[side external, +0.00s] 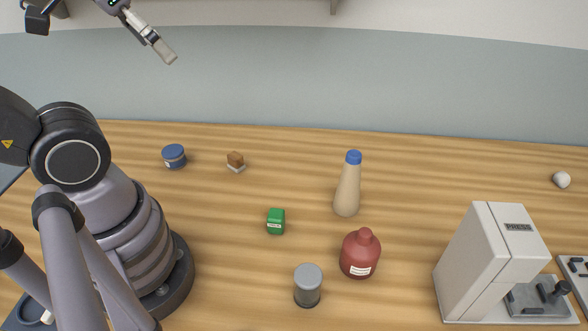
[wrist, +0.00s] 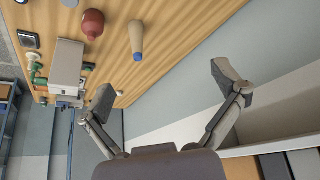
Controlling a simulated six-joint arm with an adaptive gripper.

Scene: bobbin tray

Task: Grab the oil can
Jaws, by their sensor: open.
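No object is clearly marked as an oil can. The likeliest is a rounded red bottle (side external: 360,255) with a short neck and white label, standing on the wooden table. It also shows in the wrist view (wrist: 92,25) at the top. A tall beige bottle (side external: 347,190) with a blue cap stands behind it, and appears right of it in the wrist view (wrist: 136,41). My gripper (wrist: 168,92) is open and empty, its two fingers spread wide. In the side view it is high at the top left, partly cut off, well away from the bottles.
A grey-lidded jar (side external: 308,286) stands left of the red bottle. A green box (side external: 276,221), blue tin (side external: 174,157) and small brown block (side external: 235,160) lie farther left. A press (side external: 490,262) stands at right, with a white piece (side external: 562,180) behind it. The table's back middle is clear.

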